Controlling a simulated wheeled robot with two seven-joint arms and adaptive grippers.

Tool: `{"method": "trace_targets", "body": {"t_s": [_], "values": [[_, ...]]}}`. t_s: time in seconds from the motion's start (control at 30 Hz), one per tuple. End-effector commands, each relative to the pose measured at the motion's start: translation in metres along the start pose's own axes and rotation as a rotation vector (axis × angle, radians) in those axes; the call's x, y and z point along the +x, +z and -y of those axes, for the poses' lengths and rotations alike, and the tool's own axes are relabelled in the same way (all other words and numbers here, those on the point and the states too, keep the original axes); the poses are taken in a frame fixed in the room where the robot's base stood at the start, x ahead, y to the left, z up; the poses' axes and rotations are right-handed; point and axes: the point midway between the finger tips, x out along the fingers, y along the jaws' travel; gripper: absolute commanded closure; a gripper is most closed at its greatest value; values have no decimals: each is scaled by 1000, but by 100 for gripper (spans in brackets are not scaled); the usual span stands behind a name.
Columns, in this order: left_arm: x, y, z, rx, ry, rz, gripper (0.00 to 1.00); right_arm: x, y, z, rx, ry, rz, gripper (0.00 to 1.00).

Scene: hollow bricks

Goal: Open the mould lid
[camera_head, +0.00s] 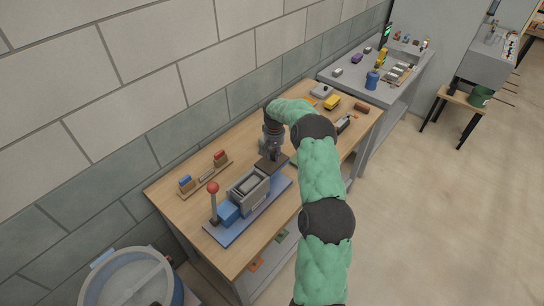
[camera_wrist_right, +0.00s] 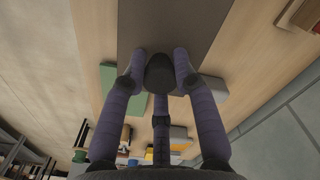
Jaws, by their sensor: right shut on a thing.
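The mould (camera_head: 248,190) is a grey box on a blue base plate (camera_head: 236,231), near the near-left end of the wooden table. Its top shows uncovered. The mould lid (camera_head: 274,164), a dark flat plate, lies out beyond the box on its right side. In the right wrist view the lid (camera_wrist_right: 165,25) is a dark grey panel with a black round knob (camera_wrist_right: 160,74). My right gripper (camera_head: 269,149) is over the lid. In the wrist view its purple fingers (camera_wrist_right: 160,70) are shut on the knob from both sides. My left gripper is not in view.
A lever with a red ball (camera_head: 213,187) and a blue block (camera_head: 228,212) stand beside the mould. A rack with coloured brushes or blocks (camera_head: 205,177) lies near the wall. A yellow object (camera_head: 332,102) and other items occupy the table's far end. A round drum (camera_head: 130,280) stands at bottom left.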

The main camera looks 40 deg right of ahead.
Motion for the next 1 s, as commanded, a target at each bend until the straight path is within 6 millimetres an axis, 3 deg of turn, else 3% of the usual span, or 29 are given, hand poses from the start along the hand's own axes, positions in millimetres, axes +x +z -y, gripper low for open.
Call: {"method": "trace_targets", "body": {"t_s": [0.03, 0.07, 0.13, 0.17, 0.57, 0.77, 1.0], "values": [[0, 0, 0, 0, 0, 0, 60, -2, -4, -2, 1, 2, -12, 100], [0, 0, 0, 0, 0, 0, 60, -3, -4, -3, 2, 3, -12, 68], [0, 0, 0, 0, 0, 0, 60, -3, -4, -3, 2, 3, -12, 49], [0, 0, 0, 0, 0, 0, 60, -3, -3, -3, 2, 3, -12, 46], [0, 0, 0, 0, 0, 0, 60, -7, -2, -2, 1, 2, -9, 46], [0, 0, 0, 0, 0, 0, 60, -36, -3, -2, 2, 1, -11, 46], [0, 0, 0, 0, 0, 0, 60, -83, -3, -2, 1, 2, -10, 46]]}}
